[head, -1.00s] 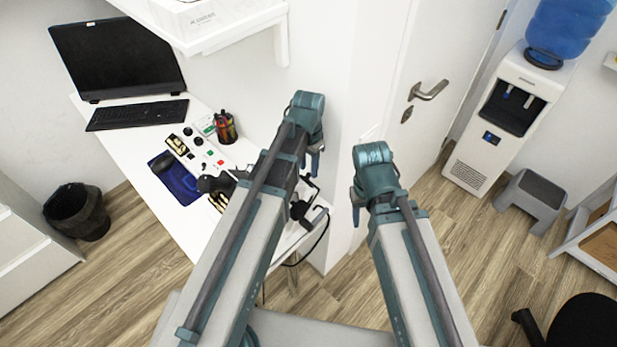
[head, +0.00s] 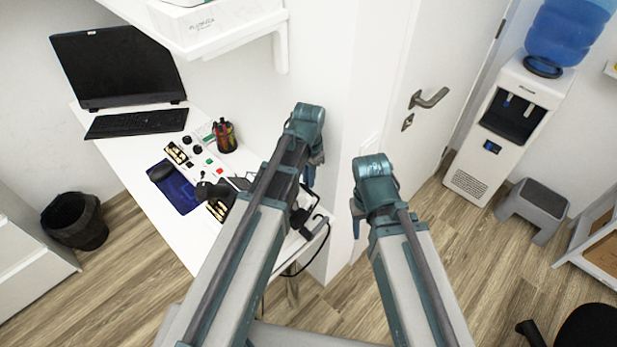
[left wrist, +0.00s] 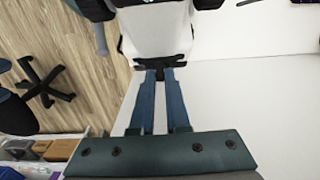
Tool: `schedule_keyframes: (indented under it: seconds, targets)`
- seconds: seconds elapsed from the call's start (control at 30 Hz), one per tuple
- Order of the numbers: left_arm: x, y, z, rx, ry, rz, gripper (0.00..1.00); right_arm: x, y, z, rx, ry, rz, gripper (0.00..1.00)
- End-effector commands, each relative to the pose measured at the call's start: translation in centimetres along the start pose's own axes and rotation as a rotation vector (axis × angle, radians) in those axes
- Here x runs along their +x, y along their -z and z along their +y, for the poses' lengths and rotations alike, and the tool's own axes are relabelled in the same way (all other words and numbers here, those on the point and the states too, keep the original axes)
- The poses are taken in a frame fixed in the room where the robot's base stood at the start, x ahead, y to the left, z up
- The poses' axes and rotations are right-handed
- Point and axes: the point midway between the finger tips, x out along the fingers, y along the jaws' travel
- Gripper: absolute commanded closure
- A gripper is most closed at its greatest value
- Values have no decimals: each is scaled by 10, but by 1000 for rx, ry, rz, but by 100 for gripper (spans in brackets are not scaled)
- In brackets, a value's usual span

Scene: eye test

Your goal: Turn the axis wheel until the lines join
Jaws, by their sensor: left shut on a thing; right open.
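My left gripper shows in the left wrist view (left wrist: 160,72); its two blue fingers lie close together on a small black part (left wrist: 177,62) below a white body (left wrist: 155,30). I cannot tell whether this part is the axis wheel, and no lines show. In the head view the left gripper (head: 314,157) is mostly hidden by its own arm, above the desk's right end. My right gripper (head: 357,217) hangs beside the desk, partly hidden by its arm, and touches nothing that I see. A white panel (head: 213,158) with black knobs and red and green buttons lies on the desk.
The white desk (head: 128,155) also bears a monitor (head: 115,65), a keyboard (head: 137,122), a blue mat (head: 180,195) and a pen cup (head: 225,137). A black device with a cable (head: 301,217) is near its right end. A door (head: 440,60) stands behind my right arm.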

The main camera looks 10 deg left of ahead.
Motion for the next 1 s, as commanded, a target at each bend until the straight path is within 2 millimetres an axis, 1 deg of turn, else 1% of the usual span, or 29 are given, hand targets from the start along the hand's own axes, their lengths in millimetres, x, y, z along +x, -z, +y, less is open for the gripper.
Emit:
schedule_keyframes:
  seconds: [0.2, 0.33, 0.47, 0.73, 0.77, 0.9, 0.93, 1.0]
  targets:
    - [3, -4, 18, 129, 125, 1, 100, 5, 0, 0, 0, 0, 0, 50]
    - [5, -5, 25, 208, 205, 0, 100, 9, 0, -1, 0, 0, 0, 50]
    - [4, -4, 27, 244, 243, 0, 100, 11, 1, -1, 0, 0, 0, 50]
    - [3, -4, 26, 246, 246, 0, 100, 10, 1, -1, 0, 0, 0, 50]
    - [3, -3, 26, 246, 246, 0, 85, 10, 1, -1, 0, 0, 0, 50]
    - [3, -3, 26, 245, 246, 0, 60, 10, 1, -1, 0, 0, 0, 50]
    - [3, -3, 26, 245, 246, 0, 56, 10, 1, -1, 0, 0, 0, 50]
    - [3, -3, 26, 245, 245, 0, 56, 10, 1, -1, 0, 0, 0, 50]
